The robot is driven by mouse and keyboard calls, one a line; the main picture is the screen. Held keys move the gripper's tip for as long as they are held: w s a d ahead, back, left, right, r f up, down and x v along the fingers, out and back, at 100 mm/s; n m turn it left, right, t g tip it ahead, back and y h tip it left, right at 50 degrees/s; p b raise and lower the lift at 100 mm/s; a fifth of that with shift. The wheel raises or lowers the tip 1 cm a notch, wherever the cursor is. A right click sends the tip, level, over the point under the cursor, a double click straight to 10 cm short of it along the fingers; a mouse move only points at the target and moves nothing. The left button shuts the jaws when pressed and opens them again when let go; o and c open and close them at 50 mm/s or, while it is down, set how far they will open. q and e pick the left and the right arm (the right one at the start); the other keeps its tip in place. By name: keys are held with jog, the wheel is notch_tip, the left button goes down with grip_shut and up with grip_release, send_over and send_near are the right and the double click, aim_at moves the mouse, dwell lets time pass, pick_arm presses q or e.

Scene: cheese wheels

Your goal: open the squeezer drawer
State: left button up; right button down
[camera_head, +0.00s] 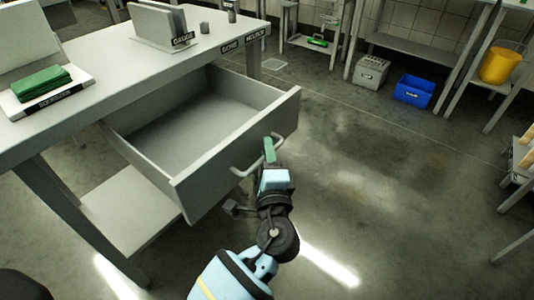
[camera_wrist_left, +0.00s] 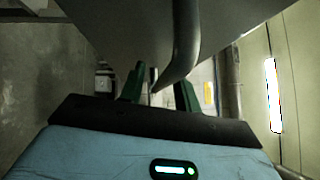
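The grey drawer (camera_head: 190,187) under the table is pulled well out, and its inside looks empty. Its bar handle (camera_head: 244,172) is on the front panel; it also shows in the left wrist view (camera_wrist_left: 186,45). My left gripper (camera_head: 269,150) is at the right part of the handle. In the left wrist view its two green fingers (camera_wrist_left: 159,88) stand apart, with the curved handle bar running down toward the gap between them. I cannot tell whether a finger touches the bar. My right gripper is not in view.
The table (camera_head: 130,75) holds a green cloth stack (camera_head: 40,82) on a white labelled tray and a grey rack (camera_head: 158,25). A blue bin (camera_head: 413,91), a grey box (camera_head: 370,72) and a yellow bucket (camera_head: 500,64) are at the back right. The floor right of the drawer is clear.

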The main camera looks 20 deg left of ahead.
pick_arm(q)
jog(key=v, duration=0.8)
jog(key=shift+p, duration=0.35)
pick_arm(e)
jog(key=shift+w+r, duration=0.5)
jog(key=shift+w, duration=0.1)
pick_arm(q)
jog(key=shift+w+a, duration=0.1)
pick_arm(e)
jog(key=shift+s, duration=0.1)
